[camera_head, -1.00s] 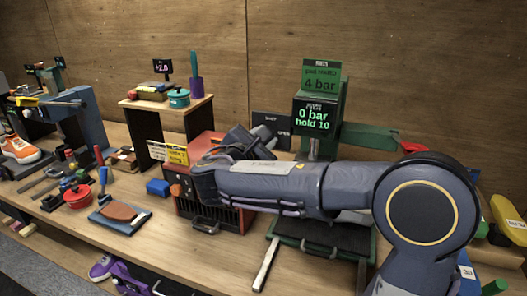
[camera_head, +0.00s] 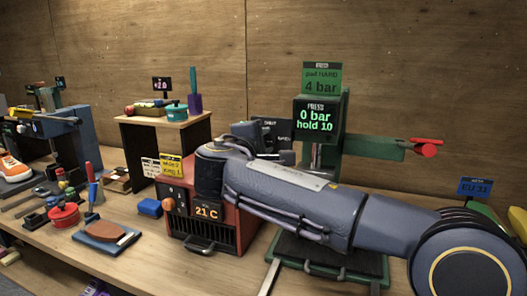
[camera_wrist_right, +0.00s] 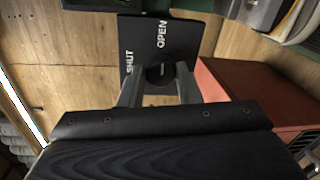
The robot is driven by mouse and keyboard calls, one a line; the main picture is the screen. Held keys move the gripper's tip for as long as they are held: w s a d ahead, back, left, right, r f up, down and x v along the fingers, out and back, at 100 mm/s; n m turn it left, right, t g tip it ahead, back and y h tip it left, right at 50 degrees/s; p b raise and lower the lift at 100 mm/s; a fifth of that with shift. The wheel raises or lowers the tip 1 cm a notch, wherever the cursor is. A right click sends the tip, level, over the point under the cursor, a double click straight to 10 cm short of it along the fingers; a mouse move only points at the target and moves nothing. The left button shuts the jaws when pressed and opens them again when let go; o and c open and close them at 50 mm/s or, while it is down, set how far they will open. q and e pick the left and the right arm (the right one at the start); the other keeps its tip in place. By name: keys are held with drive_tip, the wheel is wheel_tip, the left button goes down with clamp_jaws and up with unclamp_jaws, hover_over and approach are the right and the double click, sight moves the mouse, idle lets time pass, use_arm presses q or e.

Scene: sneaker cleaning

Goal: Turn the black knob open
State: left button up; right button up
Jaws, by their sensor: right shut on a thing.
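The black knob (camera_wrist_right: 160,74) sits on a dark panel (camera_wrist_right: 172,36) lettered SHUT and OPEN in the right wrist view. My right gripper (camera_wrist_right: 159,86) is shut on the knob, with one finger on each side of it. A small pale mark shows on the knob. In the head view, my right gripper (camera_head: 266,142) is at the panel (camera_head: 268,123), behind the red heater box, and the knob itself cannot be made out there. My left gripper is not in view.
The red heater box (camera_head: 230,236), reading 21 C, stands just in front of the panel. The green press (camera_head: 318,125), showing 0 bar, hold 10, stands to the right, with a red-handled lever (camera_head: 425,148). A small wooden stand (camera_head: 165,121) is to the left.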

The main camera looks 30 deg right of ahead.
drive_tip(key=shift+f+m, duration=0.1)
drive_tip(key=shift+m, duration=0.2)
idle(0.4)
drive_tip(key=o, duration=1)
drive_tip(key=shift+c, duration=0.2)
drive_tip(key=v, duration=0.7)
drive_tip(key=shift+s+a, duration=0.3)
drive_tip(key=shift+d, duration=0.1)
